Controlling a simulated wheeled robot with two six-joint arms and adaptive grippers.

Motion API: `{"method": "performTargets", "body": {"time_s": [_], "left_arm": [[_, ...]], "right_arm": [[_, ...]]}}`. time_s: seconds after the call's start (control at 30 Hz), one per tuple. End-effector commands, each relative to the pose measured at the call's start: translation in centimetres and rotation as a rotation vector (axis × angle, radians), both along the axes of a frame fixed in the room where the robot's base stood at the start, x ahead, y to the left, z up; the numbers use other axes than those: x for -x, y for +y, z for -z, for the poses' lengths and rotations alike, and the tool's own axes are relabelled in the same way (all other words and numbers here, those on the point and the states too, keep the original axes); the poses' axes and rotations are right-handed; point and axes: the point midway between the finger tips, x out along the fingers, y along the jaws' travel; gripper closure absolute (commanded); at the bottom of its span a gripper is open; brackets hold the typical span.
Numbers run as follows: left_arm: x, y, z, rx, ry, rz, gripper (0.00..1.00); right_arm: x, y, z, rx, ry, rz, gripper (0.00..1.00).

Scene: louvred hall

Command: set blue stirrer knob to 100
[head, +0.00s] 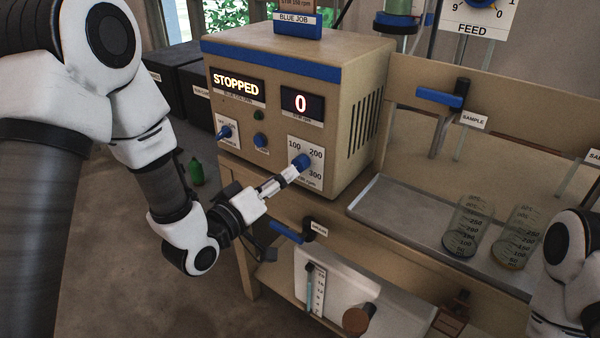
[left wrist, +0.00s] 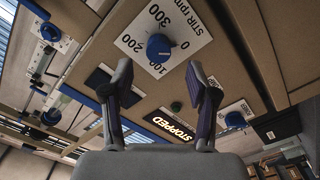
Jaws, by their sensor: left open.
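The blue stirrer knob (head: 302,161) sits on a white dial plate (head: 305,179) marked 100, 200 and 300 on the front of a tan control box (head: 290,85). My left gripper (head: 284,181) is in front of this knob, pointing at it. In the left wrist view, the knob (left wrist: 159,47) shows upside down, just beyond and between the two open fingertips of my left gripper (left wrist: 158,70), with nothing held. I cannot tell exactly where the knob points. The box displays read STOPPED (head: 237,86) and 0 (head: 301,103). My right gripper is outside the view.
A blue valve handle (head: 287,232) is just below the box. Two glass beakers (head: 467,227) (head: 517,238) stand on a grey tray (head: 395,213) at right.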

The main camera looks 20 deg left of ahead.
Motion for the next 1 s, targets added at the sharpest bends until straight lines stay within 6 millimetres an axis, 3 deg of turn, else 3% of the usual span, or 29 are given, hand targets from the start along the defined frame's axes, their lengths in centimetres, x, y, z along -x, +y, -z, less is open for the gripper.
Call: {"method": "performTargets", "body": {"time_s": [0.33,0.77,0.8,0.97,1.0], "left_arm": [[-4.6,-1.8,-0.2,-0.001,-0.003,0.002,0.42],[-5.2,-1.9,-0.1,0.001,0.000,0.000,0.42],[-5.2,-1.9,-0.1,0.001,0.000,0.000,0.45],[-5.2,-1.9,-0.1,0.001,0.000,0.000,1.00],[-5.2,-1.9,-0.1,0.001,0.000,0.000,1.00]], "right_arm": [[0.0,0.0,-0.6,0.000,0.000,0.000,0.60],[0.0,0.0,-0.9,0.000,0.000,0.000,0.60],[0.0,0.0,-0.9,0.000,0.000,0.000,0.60],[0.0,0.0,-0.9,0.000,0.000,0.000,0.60],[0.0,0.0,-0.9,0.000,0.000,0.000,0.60]]}}
